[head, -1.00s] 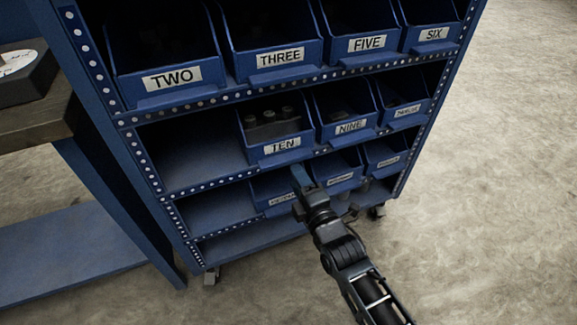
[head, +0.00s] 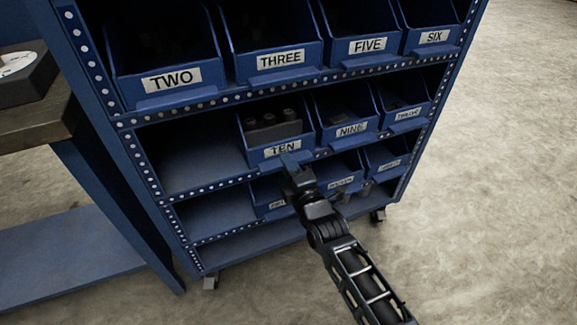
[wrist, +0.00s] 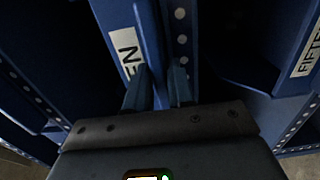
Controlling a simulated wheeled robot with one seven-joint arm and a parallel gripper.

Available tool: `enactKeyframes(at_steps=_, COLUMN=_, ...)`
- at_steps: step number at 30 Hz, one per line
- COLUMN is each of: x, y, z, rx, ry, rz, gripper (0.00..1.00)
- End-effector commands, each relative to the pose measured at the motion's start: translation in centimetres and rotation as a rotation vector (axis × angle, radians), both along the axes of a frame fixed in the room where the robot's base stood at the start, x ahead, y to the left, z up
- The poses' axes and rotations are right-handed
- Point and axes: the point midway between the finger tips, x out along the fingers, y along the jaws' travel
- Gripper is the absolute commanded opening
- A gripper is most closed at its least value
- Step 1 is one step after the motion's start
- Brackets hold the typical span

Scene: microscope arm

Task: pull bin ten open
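Bin ten (head: 262,156) is a blue open-front bin with a white TEN label (head: 282,148) and dark cylindrical items inside. It sits on the middle shelf of the blue rack. My gripper (head: 290,160) is at the front lip of bin ten, just below the label, and partly covers it. In the wrist view, my gripper (wrist: 160,88) has its two blue fingers apart, one on each side of the bin's protruding lip (wrist: 152,45). The bin's label (wrist: 127,52) shows left of the fingers. I cannot tell whether either finger touches the lip.
Lower bins, one labelled fifteen (wrist: 306,55), sit beneath. Bins two (head: 172,82) and three (head: 278,62) are above. Open floor (head: 480,220) lies to the right.

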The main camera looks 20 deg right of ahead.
Motion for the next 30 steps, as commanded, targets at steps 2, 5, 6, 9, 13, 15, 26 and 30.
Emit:
enactKeyframes(at_steps=2, x=0.0, y=0.0, z=0.0, rx=0.000, ry=0.000, rz=0.000, gripper=0.15)
enactKeyframes(at_steps=5, x=0.0, y=0.0, z=0.0, rx=0.000, ry=0.000, rz=0.000, gripper=0.05)
enactKeyframes(at_steps=6, x=0.0, y=0.0, z=0.0, rx=0.000, ry=0.000, rz=0.000, gripper=0.01)
enactKeyframes(at_steps=9, x=0.0, y=0.0, z=0.0, rx=0.000, ry=0.000, rz=0.000, gripper=0.00)
enactKeyframes(at_steps=13, x=0.0, y=0.0, z=0.0, rx=0.000, ry=0.001, rz=0.000, gripper=0.00)
enactKeyframes(at_steps=15, x=0.0, y=0.0, z=0.0, rx=0.000, ry=0.001, rz=0.000, gripper=0.00)
enactKeyframes(at_steps=26, x=-1.4, y=0.0, z=0.0, rx=0.000, ry=0.004, rz=0.000, gripper=0.00)
enactKeyframes(at_steps=30, x=-3.8, y=0.0, z=0.1, rx=-0.001, ry=0.005, rz=-0.001, gripper=0.00)
